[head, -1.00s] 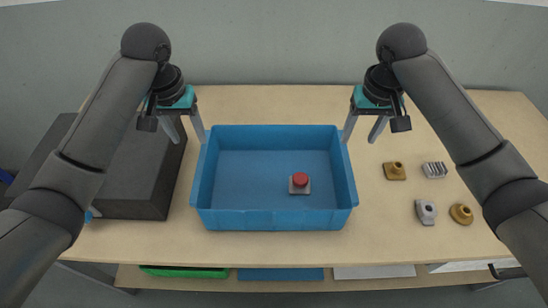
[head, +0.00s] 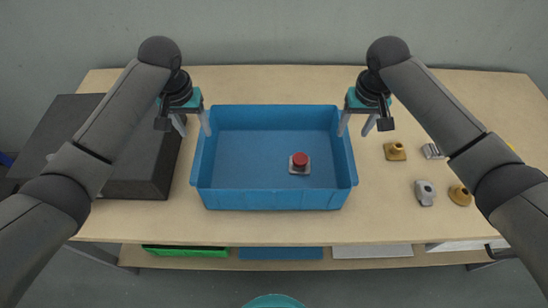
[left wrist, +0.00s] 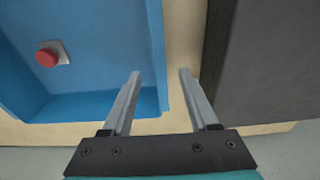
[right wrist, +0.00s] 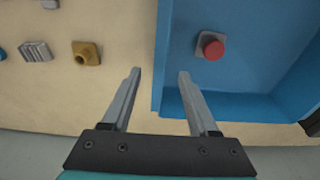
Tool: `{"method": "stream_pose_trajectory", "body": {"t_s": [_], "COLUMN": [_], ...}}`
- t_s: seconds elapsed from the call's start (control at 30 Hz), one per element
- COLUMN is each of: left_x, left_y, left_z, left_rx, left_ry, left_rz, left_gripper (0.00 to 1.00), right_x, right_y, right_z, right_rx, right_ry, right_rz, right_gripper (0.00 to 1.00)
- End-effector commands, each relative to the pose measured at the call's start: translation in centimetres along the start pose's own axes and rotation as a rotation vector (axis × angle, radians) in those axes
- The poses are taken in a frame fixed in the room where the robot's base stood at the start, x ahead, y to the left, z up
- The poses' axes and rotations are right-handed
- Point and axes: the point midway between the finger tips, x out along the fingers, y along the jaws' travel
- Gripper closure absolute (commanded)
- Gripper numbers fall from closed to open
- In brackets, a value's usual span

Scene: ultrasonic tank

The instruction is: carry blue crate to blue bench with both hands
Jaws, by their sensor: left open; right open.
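The blue crate (head: 270,200) is an open box on the wooden table. A red button on a grey square base (head: 300,163) lies inside it, right of centre. My left gripper (head: 194,132) is open and empty at the crate's left wall; in the left wrist view its fingers (left wrist: 160,72) lie either side of that wall's rim (left wrist: 157,50). My right gripper (head: 353,132) is open at the right wall; in the right wrist view its fingers (right wrist: 159,72) likewise lie either side of the rim (right wrist: 160,60). Contact cannot be told. I see no blue bench.
A dark grey block (head: 135,160) stands close left of the crate, beside my left gripper. Several small parts, such as a brass one (head: 395,151) and a grey one (head: 425,192), lie to the right. A shelf below holds green (head: 185,251), blue (head: 280,253) and white (head: 372,251) items.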

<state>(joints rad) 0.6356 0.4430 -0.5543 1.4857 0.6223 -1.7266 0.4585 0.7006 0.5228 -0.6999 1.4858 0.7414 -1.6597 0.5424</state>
Motion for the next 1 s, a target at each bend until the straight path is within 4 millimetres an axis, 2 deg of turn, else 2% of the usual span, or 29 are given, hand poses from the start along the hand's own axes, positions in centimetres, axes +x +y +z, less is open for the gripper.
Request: {"method": "stream_pose_trajectory", "body": {"t_s": [0.1, 0.2, 0.4, 0.6, 0.87, 1.0], "left_x": [2.5, 4.2, 6.4, 7.2, 7.2, 7.2], "left_y": [0.0, 0.1, 0.1, 0.1, 0.1, 0.1], "left_z": [0.1, 0.1, 0.0, 0.0, 0.0, 0.0], "left_rx": [-0.001, -0.001, 0.0, 0.001, 0.0, 0.0], "left_ry": [-0.005, -0.004, -0.001, 0.0, 0.0, 0.0], "left_rz": [0.0, 0.0, 0.002, 0.001, 0.001, 0.001], "left_gripper": [0.4, 0.4, 0.4, 0.4, 0.4, 0.55], "right_x": [2.5, 4.2, 6.4, 7.2, 7.2, 7.2], "right_y": [0.0, 0.0, 0.0, -0.1, 0.0, 0.0], "right_z": [0.1, 0.1, 0.0, 0.0, 0.0, 0.0], "right_rx": [0.0, 0.001, 0.0, -0.001, -0.001, -0.001], "right_ry": [-0.004, -0.004, -0.001, 0.001, 0.001, 0.001], "right_rz": [0.001, 0.001, 0.0, 0.0, 0.0, 0.0], "right_gripper": [0.4, 0.4, 0.4, 0.4, 0.4, 0.55]}}
